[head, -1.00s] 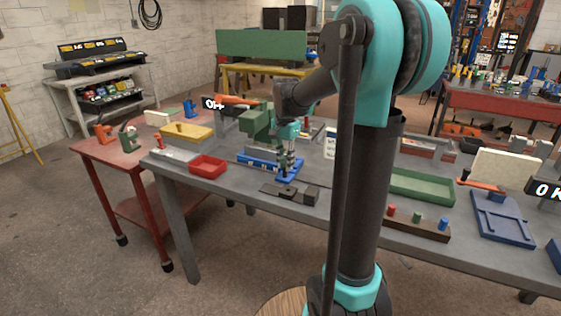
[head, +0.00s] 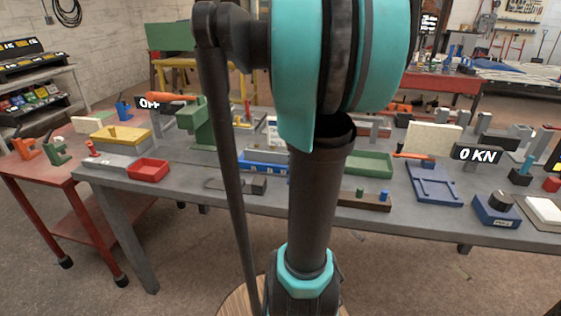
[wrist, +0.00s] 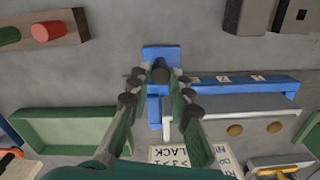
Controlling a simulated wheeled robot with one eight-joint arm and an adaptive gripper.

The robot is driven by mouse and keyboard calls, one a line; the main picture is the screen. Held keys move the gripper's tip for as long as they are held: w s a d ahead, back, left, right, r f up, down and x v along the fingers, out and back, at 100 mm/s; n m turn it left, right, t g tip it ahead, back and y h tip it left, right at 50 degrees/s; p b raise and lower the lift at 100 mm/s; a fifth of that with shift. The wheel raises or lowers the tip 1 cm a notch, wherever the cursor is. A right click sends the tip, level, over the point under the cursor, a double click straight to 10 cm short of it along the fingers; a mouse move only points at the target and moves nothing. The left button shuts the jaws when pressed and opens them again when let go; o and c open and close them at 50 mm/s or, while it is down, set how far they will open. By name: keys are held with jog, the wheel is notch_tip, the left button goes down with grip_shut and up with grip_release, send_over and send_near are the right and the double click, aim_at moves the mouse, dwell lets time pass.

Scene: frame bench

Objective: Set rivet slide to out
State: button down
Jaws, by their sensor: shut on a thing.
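The rivet slide appears to be the blue fixture in the wrist view, with a long blue rail (wrist: 240,85) carrying small white labels and a blue plate (wrist: 160,53) at its end. A dark round knob (wrist: 160,70) stands on this end. My gripper (wrist: 157,77) has its two fingers on either side of the knob and is shut on it. In the head view part of the blue rail (head: 262,166) shows left of my arm; my gripper is hidden there behind the arm. The wording of the labels is too small to read.
A green tray (wrist: 70,130) lies left of the fixture in the wrist view. A peg block (wrist: 20,35) is at upper left, and a dark block (wrist: 290,20) at upper right. A grey part with yellow discs (wrist: 235,129) lies beside the rail. A red tray (head: 148,169) stands further left on the bench.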

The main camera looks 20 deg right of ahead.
jog(key=shift+s+d, duration=0.65)
jog(key=shift+d, duration=0.2)
jog(key=c, duration=1.4)
grip_release()
jog(key=shift+d, duration=0.1)
jog(key=shift+o, duration=0.2)
notch_tip(320, 180, up, 12)
jog(key=shift+s, duration=0.15)
